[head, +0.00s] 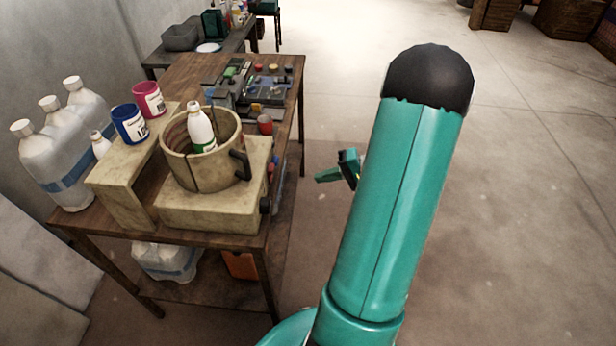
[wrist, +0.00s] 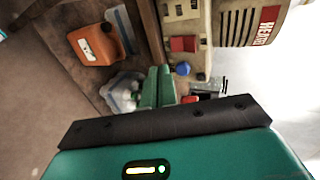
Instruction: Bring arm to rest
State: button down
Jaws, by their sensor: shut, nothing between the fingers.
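My teal arm (head: 390,210) rises at the right of the head view, bent at a dark rounded joint. My gripper (head: 325,176) shows partly behind it, out in the air to the right of the wooden table (head: 190,262). In the wrist view my gripper (wrist: 158,73) has its two green fingers side by side, shut and empty. The vat (head: 203,160), a beige pot with a dark handle, stands on a beige stirrer base (head: 215,207). A white bottle with a green label (head: 200,130) stands inside the vat. My gripper is apart from all of these.
Blue (head: 129,125) and magenta (head: 149,100) tubs stand on a beige block (head: 130,190). Large clear jugs (head: 60,150) are at the table's left. An orange canister (wrist: 95,43) is on the lower shelf. The floor (head: 540,200) at the right is clear.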

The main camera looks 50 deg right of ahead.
jog(key=shift+s+d+r, duration=0.1)
jog(key=shift+s+d, duration=0.6)
jog(key=shift+s, duration=0.15)
jog(key=w+a+r+n+g+h, duration=0.1)
jog(key=a+r+n+g, duration=0.1)
jog(key=a+r, duration=0.35)
jog(key=w+a+r+n+g, duration=0.1)
jog(key=a+r+n+g, duration=0.15)
jog(key=a, duration=0.55)
jog(key=w+a+r+n+g+h, duration=0.1)
jog(key=w+a+r+g, duration=0.15)
jog(key=a, duration=0.35)
jog(key=s+a+r+n+t+h, duration=0.1)
jog(key=s+a+r+n+h, duration=0.1)
jog(key=a, duration=0.5)
jog(key=s+a+r+n+t+h, duration=0.1)
jog(key=s+a+r+n+h, duration=0.2)
jog(key=a+r, duration=0.4)
jog(key=s+a+h, duration=0.1)
jog(key=s, duration=0.1)
jog(key=shift+s+r, duration=0.15)
jog(key=shift+s, duration=0.15)
jog(key=shift+s+d, duration=0.1)
jog(key=shift+d, duration=0.05)
